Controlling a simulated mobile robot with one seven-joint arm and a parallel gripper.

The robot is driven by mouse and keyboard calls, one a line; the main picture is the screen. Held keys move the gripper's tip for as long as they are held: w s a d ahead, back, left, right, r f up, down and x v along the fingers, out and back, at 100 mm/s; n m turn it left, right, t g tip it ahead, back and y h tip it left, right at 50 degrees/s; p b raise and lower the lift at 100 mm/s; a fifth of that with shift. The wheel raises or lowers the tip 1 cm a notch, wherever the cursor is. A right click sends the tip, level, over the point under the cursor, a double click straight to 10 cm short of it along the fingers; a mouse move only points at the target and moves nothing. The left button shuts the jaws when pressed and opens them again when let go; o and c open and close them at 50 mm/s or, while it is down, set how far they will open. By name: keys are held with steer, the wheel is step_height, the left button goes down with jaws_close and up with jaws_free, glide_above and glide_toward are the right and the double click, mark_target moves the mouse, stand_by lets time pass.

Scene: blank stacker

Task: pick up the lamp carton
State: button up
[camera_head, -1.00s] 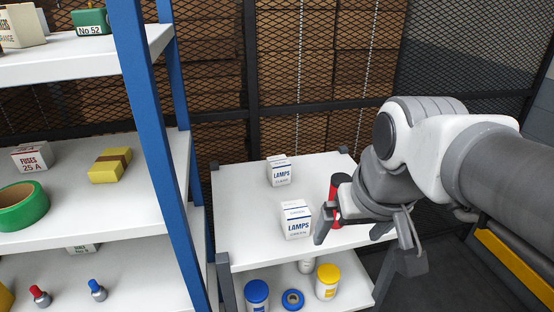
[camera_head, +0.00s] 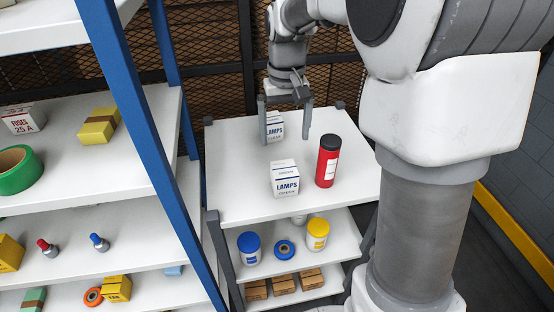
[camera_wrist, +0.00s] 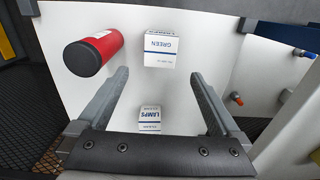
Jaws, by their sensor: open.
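Two white lamp cartons with blue lettering stand on the top shelf of a white cart. The rear lamp carton (camera_head: 275,128) is below my gripper (camera_head: 285,140) and partly hidden by its left finger. It also shows in the wrist view (camera_wrist: 149,118), between the fingers near the palm, its lower part cut off.
A red cylinder with a black cap (camera_head: 327,160) stands right of the front carton. The cart's top shelf (camera_head: 235,165) is otherwise clear. A blue-framed shelf unit (camera_head: 140,140) stands at left, and a mesh fence (camera_head: 220,100) runs behind.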

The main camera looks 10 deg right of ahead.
mark_target(284, 166)
step_height(284, 166, down, 10)
steer(key=shift+r, duration=0.15)
steer(key=f, duration=0.5)
steer(key=shift+s, duration=0.25)
steer(key=c, duration=1.3)
steer(key=shift+r, duration=0.1)
